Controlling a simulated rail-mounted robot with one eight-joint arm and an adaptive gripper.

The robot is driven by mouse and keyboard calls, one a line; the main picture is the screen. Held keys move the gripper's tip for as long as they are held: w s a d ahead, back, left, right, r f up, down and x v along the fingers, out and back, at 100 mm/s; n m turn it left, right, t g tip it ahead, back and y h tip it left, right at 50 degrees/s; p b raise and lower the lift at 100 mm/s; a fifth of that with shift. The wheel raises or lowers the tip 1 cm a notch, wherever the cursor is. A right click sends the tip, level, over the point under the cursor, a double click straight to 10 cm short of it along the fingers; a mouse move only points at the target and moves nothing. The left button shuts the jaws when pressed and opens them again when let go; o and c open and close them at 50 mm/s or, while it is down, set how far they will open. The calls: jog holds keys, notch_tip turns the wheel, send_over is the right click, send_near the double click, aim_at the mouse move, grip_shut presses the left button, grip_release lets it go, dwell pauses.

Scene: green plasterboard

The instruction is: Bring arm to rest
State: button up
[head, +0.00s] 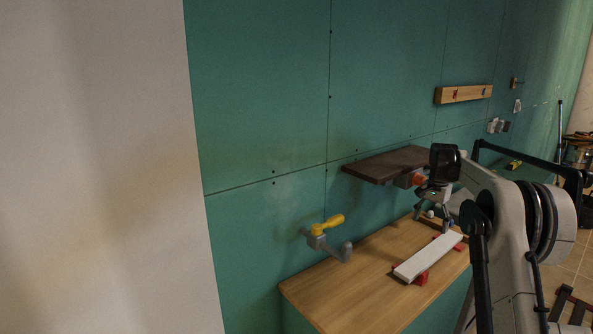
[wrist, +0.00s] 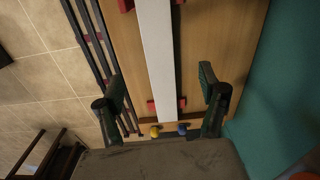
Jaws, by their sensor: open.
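My gripper (head: 434,217) hangs above the right part of the wooden worktop in the head view, at the end of my bent arm. In the wrist view its two dark fingers stand wide apart (wrist: 160,82), with nothing held between them. A white board (head: 428,257) lies below on red supports (head: 421,280). The board (wrist: 158,50) shows between and beyond the fingers in the wrist view, apart from them as far as I can tell.
The worktop (head: 345,284) is bare at its left. A yellow-handled valve (head: 327,226) juts from the green wall. A dark shelf (head: 385,164) sticks out close behind my gripper. A wooden rail (head: 463,94) is higher up. Tiled floor (wrist: 45,75) lies beside the worktop.

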jog(key=s+a+r+n+t, duration=0.2)
jog(key=s+a+r+n, duration=0.2)
jog(key=s+a+r, duration=1.05)
jog(key=s+a+r+n+t, duration=0.1)
jog(key=s+a+r, duration=0.15)
jog(key=s, duration=0.45)
jog(key=s+a+r+n+t, duration=0.1)
jog(key=s+a+r, duration=0.15)
jog(key=s, duration=0.45)
jog(key=s+a+f+n+t, duration=0.1)
jog(key=s+a+f, duration=0.1)
jog(key=s, duration=0.5)
jog(key=s+a+f+n+t, duration=0.1)
jog(key=s+a+f, duration=0.1)
jog(key=s+f, duration=0.3)
jog(key=s+a+f+n, duration=0.2)
jog(key=s+f, duration=0.2)
jog(key=s, duration=0.6)
jog(key=shift+s+a+f+t, duration=0.15)
jog(key=shift+s+a+t, duration=0.1)
jog(key=shift+s+t, duration=0.15)
